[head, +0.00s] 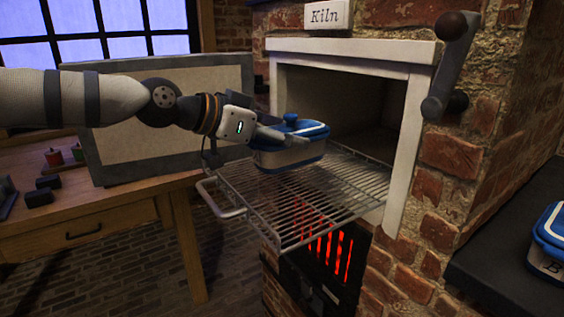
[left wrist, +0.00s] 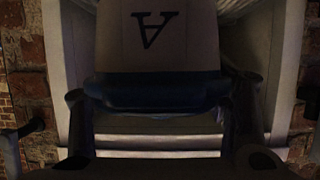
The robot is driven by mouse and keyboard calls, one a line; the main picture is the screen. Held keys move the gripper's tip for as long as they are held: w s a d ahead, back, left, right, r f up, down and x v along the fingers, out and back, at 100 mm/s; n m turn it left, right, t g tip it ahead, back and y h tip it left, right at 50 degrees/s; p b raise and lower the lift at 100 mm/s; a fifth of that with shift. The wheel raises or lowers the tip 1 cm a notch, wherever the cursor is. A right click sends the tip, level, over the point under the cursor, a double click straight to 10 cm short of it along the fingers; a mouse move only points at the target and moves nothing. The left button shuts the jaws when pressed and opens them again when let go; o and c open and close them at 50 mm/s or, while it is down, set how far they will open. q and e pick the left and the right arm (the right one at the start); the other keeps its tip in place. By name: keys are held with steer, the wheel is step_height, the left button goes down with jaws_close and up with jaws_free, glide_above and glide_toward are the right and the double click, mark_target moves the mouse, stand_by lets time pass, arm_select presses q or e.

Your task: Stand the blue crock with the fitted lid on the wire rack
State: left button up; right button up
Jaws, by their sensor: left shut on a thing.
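My left gripper (head: 285,138) is shut on a blue and white crock (head: 290,156) with a blue knobbed lid (head: 305,129) on it. The crock is upright over the pulled-out wire rack (head: 300,215), near the kiln mouth. I cannot tell whether its base touches the rack. In the left wrist view the crock (left wrist: 158,50) shows a letter A, upside down, between the two fingers. A second blue crock (head: 550,266), marked B and lidded, is cut off at the right edge. My right gripper is not in view.
The kiln opening (head: 345,95) is behind the rack, in a white frame. Red glowing bars (head: 325,255) are below. A pale panel (head: 165,115) stands at left behind my arm. A wooden table (head: 90,215) holds small blocks and spools. The rack's front is bare.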

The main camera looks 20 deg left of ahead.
mark_target(250, 151)
arm_select(q)
steer(key=shift+w+a+f, duration=0.35)
steer(key=shift+w+f, duration=0.15)
steer(key=shift+f, duration=0.15)
steer(key=shift+w+a+f+b, duration=0.15)
steer(key=shift+f+b, duration=0.1)
steer(key=shift+f, duration=0.7)
steer(key=shift+w+a+f+b, duration=0.1)
steer(key=shift+f+b, duration=0.1)
steer(key=shift+f, duration=0.7)
steer(key=o, duration=1.8)
steer(key=shift+s+f, duration=0.1)
steer(key=shift+f, duration=0.1)
steer(key=shift+c, duration=0.2)
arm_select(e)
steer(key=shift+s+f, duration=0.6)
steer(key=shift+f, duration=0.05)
arm_select(q)
steer(key=shift+r, duration=0.1)
